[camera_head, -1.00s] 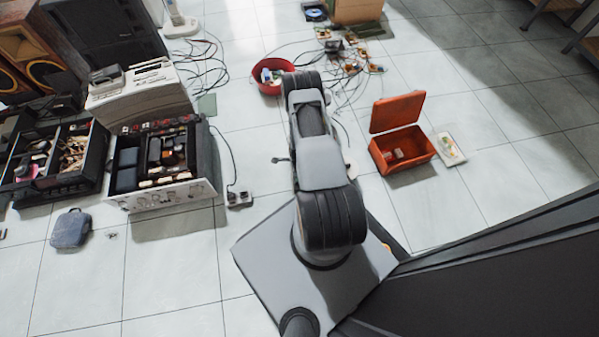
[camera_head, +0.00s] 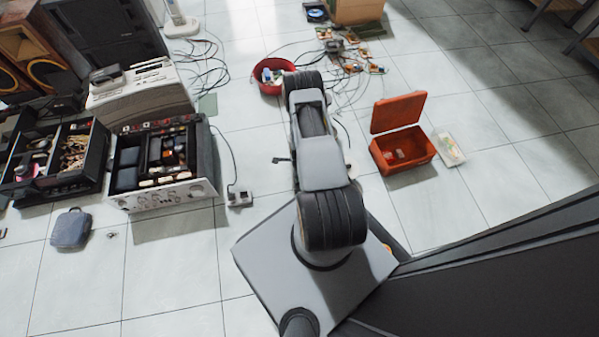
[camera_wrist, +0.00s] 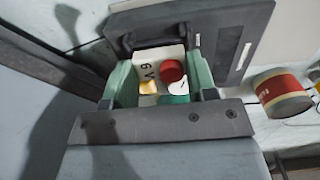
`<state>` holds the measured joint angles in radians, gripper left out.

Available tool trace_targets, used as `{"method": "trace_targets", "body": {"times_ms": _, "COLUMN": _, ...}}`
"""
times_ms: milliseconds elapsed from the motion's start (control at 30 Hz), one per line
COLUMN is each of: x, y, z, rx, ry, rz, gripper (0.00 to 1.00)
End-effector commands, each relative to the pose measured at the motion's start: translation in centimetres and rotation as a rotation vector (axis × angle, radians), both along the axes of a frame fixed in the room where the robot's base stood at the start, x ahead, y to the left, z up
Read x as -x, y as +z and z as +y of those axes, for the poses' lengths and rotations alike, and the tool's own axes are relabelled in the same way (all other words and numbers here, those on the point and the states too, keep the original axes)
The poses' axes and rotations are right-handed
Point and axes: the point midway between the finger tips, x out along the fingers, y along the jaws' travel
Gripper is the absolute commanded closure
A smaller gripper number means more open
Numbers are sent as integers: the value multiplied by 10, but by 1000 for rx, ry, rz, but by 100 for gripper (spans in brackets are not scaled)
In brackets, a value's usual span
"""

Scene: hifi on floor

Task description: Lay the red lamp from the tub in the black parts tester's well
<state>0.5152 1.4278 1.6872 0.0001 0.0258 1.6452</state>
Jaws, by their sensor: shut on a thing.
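In the wrist view my gripper (camera_wrist: 160,78) has its two green fingers on either side of a round red lamp (camera_wrist: 172,70). The lamp is seen from above, nearer the right finger; the contact of the fingers with it is not clear. The red tub (camera_head: 262,86) stands on the floor behind my arm, with small items inside. My gripper is hidden in the head view.
An open orange box (camera_head: 402,160) stands to the right of my arm, with a white strip (camera_head: 450,150) beside it. Cables and small boards lie behind. Opened hi-fi units (camera_head: 165,190) stand at left. A red and cream can (camera_wrist: 283,93) shows in the wrist view.

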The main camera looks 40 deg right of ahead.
Motion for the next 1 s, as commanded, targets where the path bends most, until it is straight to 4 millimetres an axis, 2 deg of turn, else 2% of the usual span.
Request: {"method": "trace_targets", "body": {"times_ms": 1000, "x": 0, "y": -6, "z": 0, "rx": 0, "ry": 0, "rz": 0, "gripper": 70}}
